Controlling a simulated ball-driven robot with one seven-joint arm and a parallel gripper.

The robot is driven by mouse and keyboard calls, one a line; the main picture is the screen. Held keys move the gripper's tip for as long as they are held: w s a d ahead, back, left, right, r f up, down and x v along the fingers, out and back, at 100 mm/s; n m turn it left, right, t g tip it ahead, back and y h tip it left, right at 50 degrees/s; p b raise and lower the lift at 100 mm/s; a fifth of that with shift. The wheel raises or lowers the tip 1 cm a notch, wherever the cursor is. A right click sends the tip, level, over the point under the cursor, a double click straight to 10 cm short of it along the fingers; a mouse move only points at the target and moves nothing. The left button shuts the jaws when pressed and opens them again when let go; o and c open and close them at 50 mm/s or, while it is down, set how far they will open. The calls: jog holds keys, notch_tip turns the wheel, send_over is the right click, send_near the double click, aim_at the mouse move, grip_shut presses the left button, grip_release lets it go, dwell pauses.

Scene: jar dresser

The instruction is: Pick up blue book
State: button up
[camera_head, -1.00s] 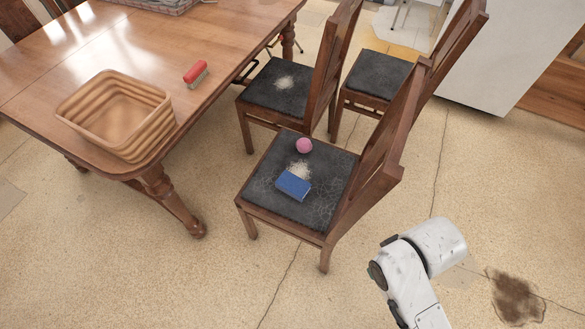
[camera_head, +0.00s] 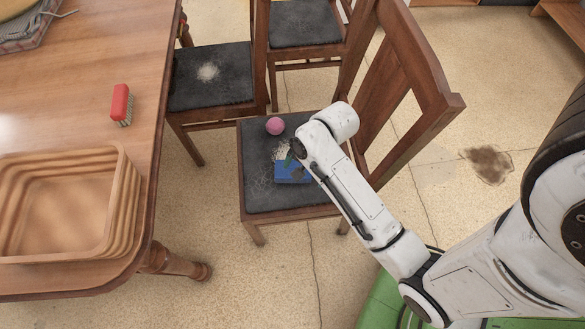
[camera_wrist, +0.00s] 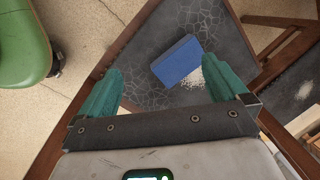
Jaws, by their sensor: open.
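The blue book (camera_head: 289,172) lies flat on the dark seat of the nearest wooden chair (camera_head: 257,189). My arm and wrist hang over its right part and hide some of it. In the wrist view the blue book (camera_wrist: 177,61) lies at a slant beyond the fingertips, in the gap between them and closer to the right finger. My gripper (camera_wrist: 168,80) is open, with its two green fingers wide apart and nothing between them. It is above the seat, and I cannot tell how high.
A pink ball (camera_head: 275,126) sits on the same seat, behind the book. The chair's tall backrest (camera_head: 403,85) rises at the right, close to my arm. A table with a wooden basket (camera_head: 60,205) and a red brush (camera_head: 121,104) stands at the left.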

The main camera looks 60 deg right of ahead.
aim_at(293, 169)
jog(key=w+d+f+m+b, duration=0.1)
jog(key=d+f+m, duration=0.1)
jog(key=m, duration=0.2)
jog(key=w+d+f+m+t+b, duration=0.1)
jog(key=d+f+m, duration=0.1)
jog(key=m, duration=0.2)
jog(key=w+d+f+m+b, duration=0.1)
jog(key=d+f+m+b, duration=0.1)
jog(key=d+m, duration=0.1)
jog(key=shift+w+f+m+t+y, duration=0.15)
jog(key=shift+w+m+t+y, duration=0.2)
jog(key=shift+m, duration=0.45)
jog(key=shift+w+f, duration=0.1)
jog(key=shift+f, duration=0.25)
jog(key=b+x, duration=0.3)
jog(key=x, duration=0.7)
jog(key=shift+b, duration=0.3)
jog(key=shift+c, duration=0.5)
jog(key=shift+d+r, duration=0.1)
jog(key=c, duration=1.1)
